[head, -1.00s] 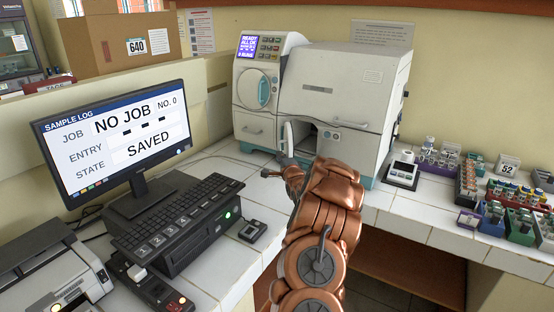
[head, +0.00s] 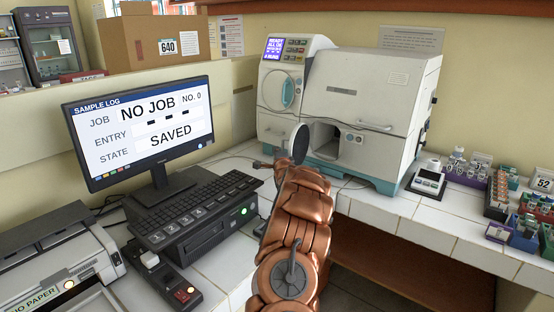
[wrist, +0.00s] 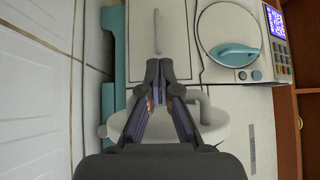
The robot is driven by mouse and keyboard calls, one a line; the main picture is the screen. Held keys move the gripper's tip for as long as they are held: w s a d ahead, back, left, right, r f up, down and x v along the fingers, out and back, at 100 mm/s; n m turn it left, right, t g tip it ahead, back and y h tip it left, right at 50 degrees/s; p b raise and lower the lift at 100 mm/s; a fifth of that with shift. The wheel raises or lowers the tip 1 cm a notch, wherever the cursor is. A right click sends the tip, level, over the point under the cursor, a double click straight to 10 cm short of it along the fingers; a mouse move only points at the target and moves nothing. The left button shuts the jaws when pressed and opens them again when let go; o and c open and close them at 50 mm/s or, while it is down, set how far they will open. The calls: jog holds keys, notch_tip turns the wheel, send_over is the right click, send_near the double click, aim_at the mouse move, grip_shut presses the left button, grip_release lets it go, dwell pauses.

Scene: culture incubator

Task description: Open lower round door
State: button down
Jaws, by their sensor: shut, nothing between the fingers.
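The machine (head: 365,90) is a white box with a teal base, on the tiled counter. Its lower round door (head: 299,144) stands swung out from the front, its dark face showing in the head view. The square opening (head: 326,138) beside it is uncovered. In the wrist view the pale round door (wrist: 212,124) lies behind my gripper, which hides part of it. My gripper (wrist: 160,72) is shut and empty, its tips over the machine's front. In the head view my gripper (head: 261,164) is small, left of the door; contact cannot be told.
The upper round door (head: 279,90) with a teal handle is closed; it also shows in the wrist view (wrist: 228,38). A monitor (head: 140,130) and keyboard (head: 190,208) stand at left. A small scale (head: 428,182) and tube racks (head: 500,190) stand at right.

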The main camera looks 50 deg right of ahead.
jog(key=shift+w, duration=1.15)
jog(key=shift+a, duration=0.1)
dwell(0.5)
